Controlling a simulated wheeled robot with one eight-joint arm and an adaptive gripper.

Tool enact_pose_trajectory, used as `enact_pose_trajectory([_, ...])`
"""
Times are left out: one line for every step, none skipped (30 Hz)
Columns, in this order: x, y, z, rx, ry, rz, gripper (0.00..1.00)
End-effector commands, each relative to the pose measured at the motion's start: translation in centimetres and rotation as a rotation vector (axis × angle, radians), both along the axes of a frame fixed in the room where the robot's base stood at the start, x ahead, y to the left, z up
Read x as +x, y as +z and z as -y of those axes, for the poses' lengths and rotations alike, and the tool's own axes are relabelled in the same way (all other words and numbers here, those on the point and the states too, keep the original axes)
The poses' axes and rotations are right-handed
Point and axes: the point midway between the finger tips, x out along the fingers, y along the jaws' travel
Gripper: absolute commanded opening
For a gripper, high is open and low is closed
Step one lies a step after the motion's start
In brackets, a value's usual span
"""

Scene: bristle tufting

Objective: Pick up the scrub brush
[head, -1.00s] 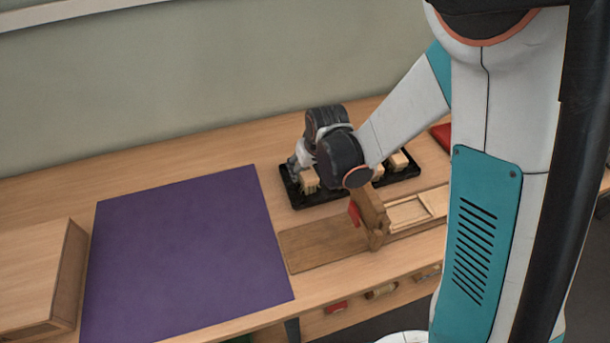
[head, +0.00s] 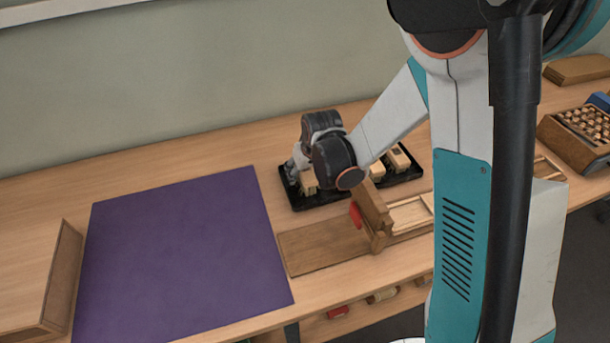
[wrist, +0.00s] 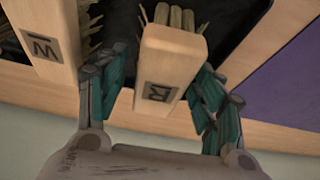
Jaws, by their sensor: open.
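A pale wooden brush block (wrist: 165,65) with a dark square mark like an R stands between my fingers in the wrist view, tan bristles at its top. I cannot tell for certain that it is the scrub brush. My gripper (wrist: 160,85) is open, with one teal-padded finger on each side of the block; whether either touches it is unclear. In the head view my gripper (head: 297,172) is low over the left end of the black tray (head: 325,200), by a light block (head: 309,182). My wrist partly hides the tray.
A second block (wrist: 42,42) with a W-like mark stands close beside my left finger. More light blocks (head: 398,160) sit at the tray's right. A purple mat (head: 180,255) lies left; a wooden fixture with an upright (head: 373,215) stands in front.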

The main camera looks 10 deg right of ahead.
Motion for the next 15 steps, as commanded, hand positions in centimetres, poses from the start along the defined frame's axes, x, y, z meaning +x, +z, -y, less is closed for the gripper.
enact_pose_trajectory([0.00,-0.11,0.00,0.000,0.000,0.000,0.62])
enact_pose_trajectory([-0.01,-0.14,0.00,0.000,0.000,0.000,0.62])
enact_pose_trajectory([0.00,-0.18,0.00,0.000,0.000,0.000,0.62])
enact_pose_trajectory([0.00,-0.21,0.00,0.000,0.000,0.000,0.62])
enact_pose_trajectory([-0.01,-0.22,0.00,0.000,0.000,0.000,0.62])
enact_pose_trajectory([0.00,-0.23,0.00,0.000,0.000,0.000,0.62])
enact_pose_trajectory([0.00,-0.24,0.00,0.000,0.000,0.000,0.62])
enact_pose_trajectory([0.00,-0.23,0.00,0.000,0.000,0.000,0.62])
enact_pose_trajectory([0.00,-0.22,0.00,0.000,0.000,0.000,0.62])
enact_pose_trajectory([0.00,-0.22,0.00,0.000,0.000,0.000,0.62])
enact_pose_trajectory([0.00,-0.21,0.00,0.000,0.000,0.000,0.62])
enact_pose_trajectory([0.00,-0.21,0.00,0.000,0.000,0.000,0.62])
enact_pose_trajectory([0.00,-0.21,0.00,0.000,0.000,0.000,0.62])
enact_pose_trajectory([0.00,-0.21,0.00,0.000,0.000,0.000,0.62])
enact_pose_trajectory([0.00,-0.21,0.00,0.000,0.000,0.000,0.53])
